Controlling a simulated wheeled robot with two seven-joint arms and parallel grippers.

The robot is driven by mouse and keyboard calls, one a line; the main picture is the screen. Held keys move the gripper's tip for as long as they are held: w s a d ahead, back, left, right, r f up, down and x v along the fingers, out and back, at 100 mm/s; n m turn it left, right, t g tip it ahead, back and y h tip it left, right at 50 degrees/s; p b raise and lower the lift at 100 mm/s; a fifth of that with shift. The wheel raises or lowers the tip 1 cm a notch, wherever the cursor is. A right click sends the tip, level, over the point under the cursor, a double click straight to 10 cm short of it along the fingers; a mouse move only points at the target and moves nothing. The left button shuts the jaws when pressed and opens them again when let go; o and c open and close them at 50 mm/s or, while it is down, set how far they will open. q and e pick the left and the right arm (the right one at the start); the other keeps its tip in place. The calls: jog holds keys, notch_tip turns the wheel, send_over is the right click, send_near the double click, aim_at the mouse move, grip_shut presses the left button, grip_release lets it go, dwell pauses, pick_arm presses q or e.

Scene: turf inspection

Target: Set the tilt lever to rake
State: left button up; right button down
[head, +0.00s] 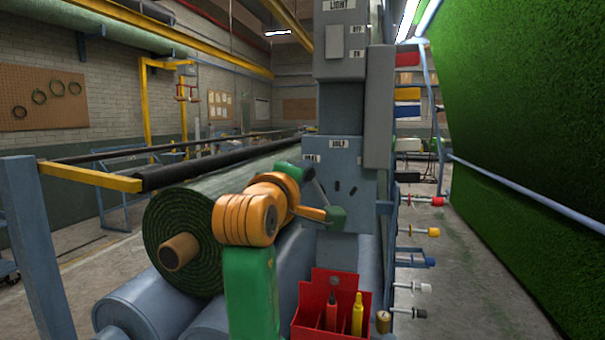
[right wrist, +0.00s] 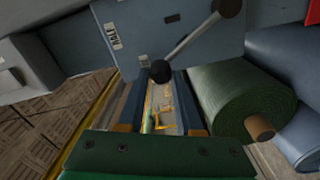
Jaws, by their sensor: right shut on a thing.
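The tilt lever (right wrist: 190,45) is a thin grey rod with a dark ball at each end, in front of the blue-grey panel. My right gripper (right wrist: 160,74) has its two dark blue fingers around the lower dark ball knob (right wrist: 160,71). In the head view the lever rod (head: 318,186) slants down and right from near the panel's left edge to my green right gripper (head: 335,214). The knob is hidden there. A label that seems to read HOLD (head: 340,144) is above; a second label (head: 311,157) at upper left is too small to read surely. My left gripper is not in view.
A roll of green turf (head: 180,240) lies left of the lever on blue-grey rollers (head: 140,302). A red holder (head: 318,292) with tools stands below the panel. Several coloured knobs on rods (head: 433,232) stick out on the right. A green turf wall (head: 540,110) hangs at far right.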

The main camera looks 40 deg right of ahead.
dwell(0.3)
jog(key=c, duration=0.8)
grip_release()
jog(key=shift+c, duration=0.2)
jog(key=shift+o, duration=1.4)
jog(key=shift+d+f, duration=0.1)
jog(key=shift+d, duration=0.15)
jog(key=shift+w+d+f, duration=0.1)
jog(key=shift+w+d, duration=0.05)
jog(key=shift+d, duration=0.1)
jog(key=b+v, duration=0.3)
jog(key=v, duration=0.4)
